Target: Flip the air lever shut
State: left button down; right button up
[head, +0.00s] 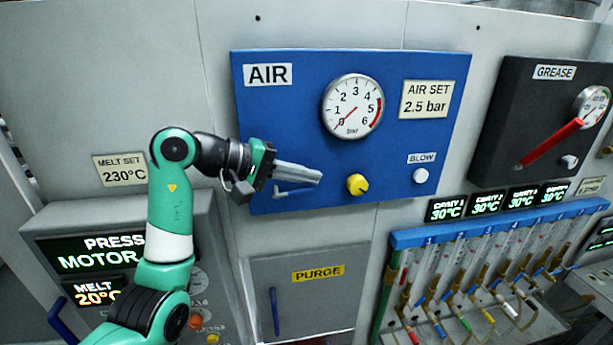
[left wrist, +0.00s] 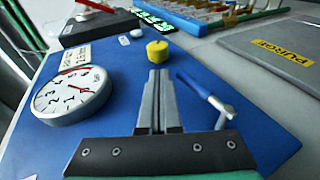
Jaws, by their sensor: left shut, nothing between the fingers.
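The blue AIR panel (head: 300,120) fills the middle of the head view. The air lever (head: 281,193) is low on it, partly hidden by my left gripper. In the left wrist view the lever has a blue handle (left wrist: 202,94) and a grey pivot end (left wrist: 223,119). My left gripper (head: 319,179) is shut and empty, in front of the panel. In the left wrist view its fingertips (left wrist: 158,74) lie beside the lever's handle, with a visible gap. The air gauge (head: 352,106) has its red needle near 0. My right gripper is not in view.
A yellow knob (head: 357,184) sits just right of my fingertips. A white BLOW button (head: 421,175) is further right. The PURGE door (head: 305,302) is below the panel. A black GREASE panel (head: 530,110) with a red lever (head: 548,144) is at the right.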

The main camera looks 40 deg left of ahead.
pick_arm(q)
jog(key=r, duration=0.2)
jog(key=r+p, duration=0.1)
jog(key=r, duration=0.1)
jog(key=shift+s+d+p, duration=0.2)
jog(key=shift+s+p, duration=0.1)
jog(key=shift+s, duration=0.1)
jog(key=r, duration=0.3)
jog(key=s+r+b, duration=0.1)
jog(key=r, duration=0.1)
jog(key=s+r, duration=0.1)
jog(key=r, duration=0.2)
jog(key=shift+d+r+b, duration=0.3)
jog(key=shift+d, duration=0.1)
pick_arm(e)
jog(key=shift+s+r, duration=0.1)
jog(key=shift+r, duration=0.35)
